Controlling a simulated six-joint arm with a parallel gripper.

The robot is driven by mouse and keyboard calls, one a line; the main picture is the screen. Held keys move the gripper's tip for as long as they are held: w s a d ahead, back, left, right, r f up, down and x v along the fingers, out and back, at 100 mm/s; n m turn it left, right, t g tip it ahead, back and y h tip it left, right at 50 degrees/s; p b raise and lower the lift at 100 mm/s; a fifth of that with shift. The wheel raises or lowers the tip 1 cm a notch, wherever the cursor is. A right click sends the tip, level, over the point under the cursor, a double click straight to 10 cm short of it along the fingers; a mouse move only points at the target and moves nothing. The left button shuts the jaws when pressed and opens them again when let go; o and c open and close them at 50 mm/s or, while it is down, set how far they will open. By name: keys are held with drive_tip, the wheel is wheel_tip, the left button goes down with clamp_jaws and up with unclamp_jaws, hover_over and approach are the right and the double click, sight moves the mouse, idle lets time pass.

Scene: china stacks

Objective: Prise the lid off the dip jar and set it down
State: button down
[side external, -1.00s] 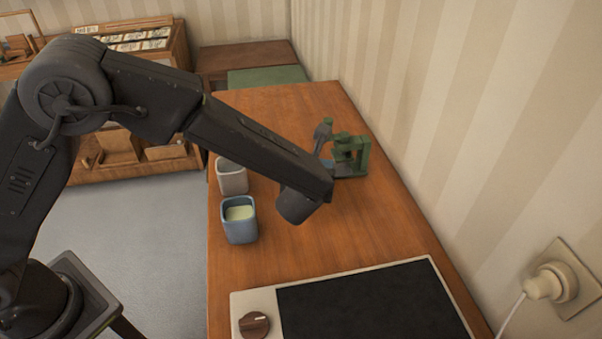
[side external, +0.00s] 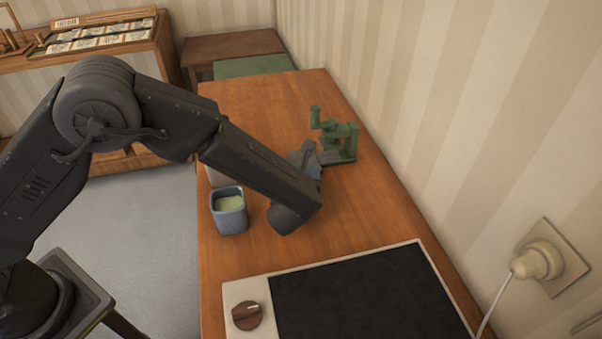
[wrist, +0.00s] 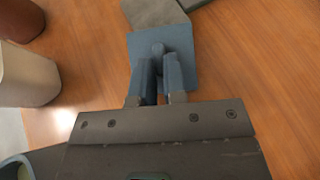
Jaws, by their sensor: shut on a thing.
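The dip jar (side external: 229,210) is blue and squarish, stands upright and open on the wooden table, and shows pale green dip inside. Its rim also shows at the lower left of the wrist view. The lid (wrist: 183,77) is a flat blue square with a small knob. My gripper (wrist: 160,90) is shut on the knob, with one finger on each side. In the side view my forearm hides most of the gripper and lid; a sliver of blue (side external: 315,173) shows behind it. Whether the lid touches the table I cannot tell.
A grey slab (wrist: 155,12) lies just beyond the lid, by a green stand (side external: 345,140). A pale cup (wrist: 28,75) and a brown round thing (wrist: 20,18) stand at the left. A black-topped hob (side external: 365,290) is at the front. Table right of the lid is clear.

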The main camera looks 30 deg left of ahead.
drive_tip(key=shift+f, duration=0.3)
drive_tip(key=c, duration=1.1)
unclamp_jaws()
drive_tip(key=v, duration=1.3)
drive_tip(key=shift+s+r, duration=0.2)
drive_tip(key=shift+s, duration=0.15)
